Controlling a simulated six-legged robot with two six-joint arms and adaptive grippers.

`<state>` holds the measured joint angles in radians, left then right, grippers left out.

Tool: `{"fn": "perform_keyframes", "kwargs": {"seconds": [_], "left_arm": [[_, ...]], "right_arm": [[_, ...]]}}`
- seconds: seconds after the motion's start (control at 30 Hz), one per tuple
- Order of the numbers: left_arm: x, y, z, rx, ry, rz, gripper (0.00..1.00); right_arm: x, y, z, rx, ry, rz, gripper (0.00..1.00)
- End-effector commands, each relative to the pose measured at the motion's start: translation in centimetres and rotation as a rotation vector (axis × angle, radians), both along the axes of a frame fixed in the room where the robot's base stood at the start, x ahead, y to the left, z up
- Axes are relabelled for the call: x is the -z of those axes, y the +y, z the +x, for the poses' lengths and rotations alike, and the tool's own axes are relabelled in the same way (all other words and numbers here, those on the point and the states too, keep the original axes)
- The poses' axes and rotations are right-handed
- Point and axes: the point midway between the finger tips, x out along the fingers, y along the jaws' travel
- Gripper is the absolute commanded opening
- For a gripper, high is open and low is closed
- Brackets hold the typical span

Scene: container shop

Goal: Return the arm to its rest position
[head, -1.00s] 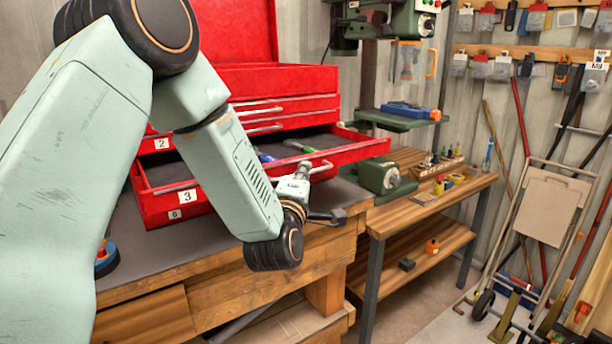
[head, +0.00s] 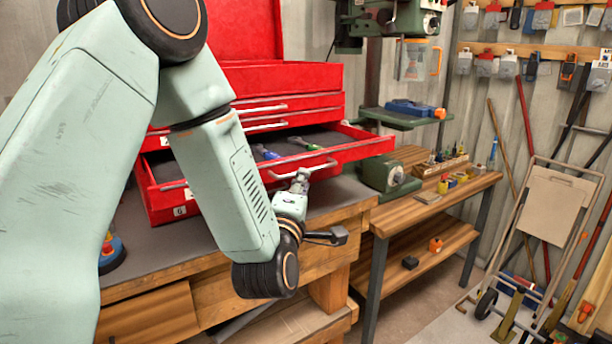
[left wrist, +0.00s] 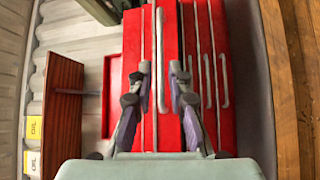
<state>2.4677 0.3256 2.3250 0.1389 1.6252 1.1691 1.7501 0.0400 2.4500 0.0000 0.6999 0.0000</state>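My left arm (head: 228,185) reaches in from the left and bends down in front of the red tool chest (head: 292,78). My left gripper (head: 302,178) is at the front of the chest's open drawer (head: 327,158), small and partly hidden by its own wrist. I cannot tell whether a finger touches the drawer. My right gripper is not in view.
The wooden workbench (head: 215,306) bears the chest. Tools lie in the open drawer. A green drill press (head: 386,174) and a lower wooden table (head: 440,196) stand to the right. A folded hand truck (head: 545,205) leans at the right wall. Some floor is clear between.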

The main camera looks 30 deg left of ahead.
Motion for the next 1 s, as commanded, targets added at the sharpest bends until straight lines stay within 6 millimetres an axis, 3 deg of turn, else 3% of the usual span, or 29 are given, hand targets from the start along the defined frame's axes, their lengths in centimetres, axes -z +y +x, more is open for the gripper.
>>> {"fn": "perform_keyframes", "kwargs": {"seconds": [0.23, 0.83, 0.93, 1.0], "left_arm": [[0.3, -0.8, -2.0, 0.000, 0.001, 0.000, 0.18], [0.4, -0.8, -2.1, -0.003, 0.009, 0.018, 0.18], [1.4, -1.0, -1.9, 0.002, 0.088, 0.091, 0.18], [3.1, -1.6, -1.7, 0.026, 0.204, 0.178, 0.18]], "right_arm": [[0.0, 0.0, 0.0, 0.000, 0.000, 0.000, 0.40], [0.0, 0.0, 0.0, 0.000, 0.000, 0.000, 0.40], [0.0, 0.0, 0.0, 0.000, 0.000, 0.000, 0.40], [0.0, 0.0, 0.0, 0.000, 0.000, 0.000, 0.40]]}}
